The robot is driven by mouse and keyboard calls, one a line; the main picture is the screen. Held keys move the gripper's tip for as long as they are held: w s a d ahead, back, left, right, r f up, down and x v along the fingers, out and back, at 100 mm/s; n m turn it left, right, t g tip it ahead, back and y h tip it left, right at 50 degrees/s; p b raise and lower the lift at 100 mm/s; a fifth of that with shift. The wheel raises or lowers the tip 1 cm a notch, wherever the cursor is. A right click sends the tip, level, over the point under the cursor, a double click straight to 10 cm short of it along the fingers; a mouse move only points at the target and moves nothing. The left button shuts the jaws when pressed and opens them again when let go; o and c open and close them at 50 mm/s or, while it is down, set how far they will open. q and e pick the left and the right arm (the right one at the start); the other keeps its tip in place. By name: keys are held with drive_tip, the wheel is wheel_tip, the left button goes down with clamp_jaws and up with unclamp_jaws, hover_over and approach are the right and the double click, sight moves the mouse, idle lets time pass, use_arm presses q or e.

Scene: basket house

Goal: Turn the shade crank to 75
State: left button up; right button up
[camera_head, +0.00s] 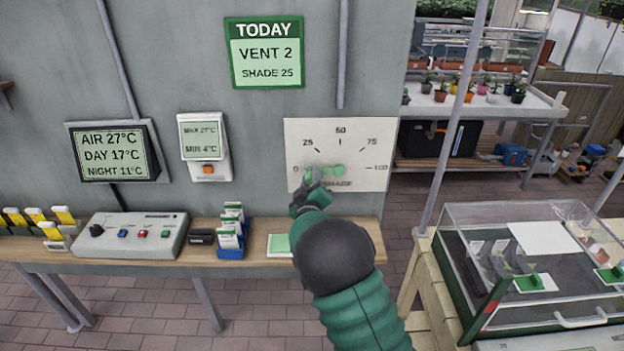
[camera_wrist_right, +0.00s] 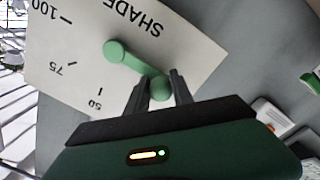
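The shade crank (camera_head: 327,170) is a green arm on a white dial panel (camera_head: 371,137) marked 0 to 100, fixed to the grey wall. In the right wrist view, the crank arm (camera_wrist_right: 128,58) runs from its pivot to a round knob (camera_wrist_right: 160,88), pointing to the 0 side of the dial. My right gripper (camera_head: 310,182) is at the knob end. Its fingers (camera_wrist_right: 159,84) lie close on both sides of the knob and appear shut on it. The gripper partly hides the knob and lower panel in the head view. My left gripper is out of view.
A green sign (camera_head: 264,53) reads VENT 2, SHADE 25. Below the panel, a wooden shelf (camera_head: 366,235) holds a control box (camera_head: 130,236) and a blue card holder (camera_head: 231,240). A clear-lidded bed (camera_head: 535,262) stands at the right.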

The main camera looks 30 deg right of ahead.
drive_tip(key=shift+d, duration=0.15)
drive_tip(key=shift+c, duration=1.2)
drive_tip(key=shift+a, duration=0.3)
clamp_jaws()
drive_tip(key=shift+w, duration=0.1)
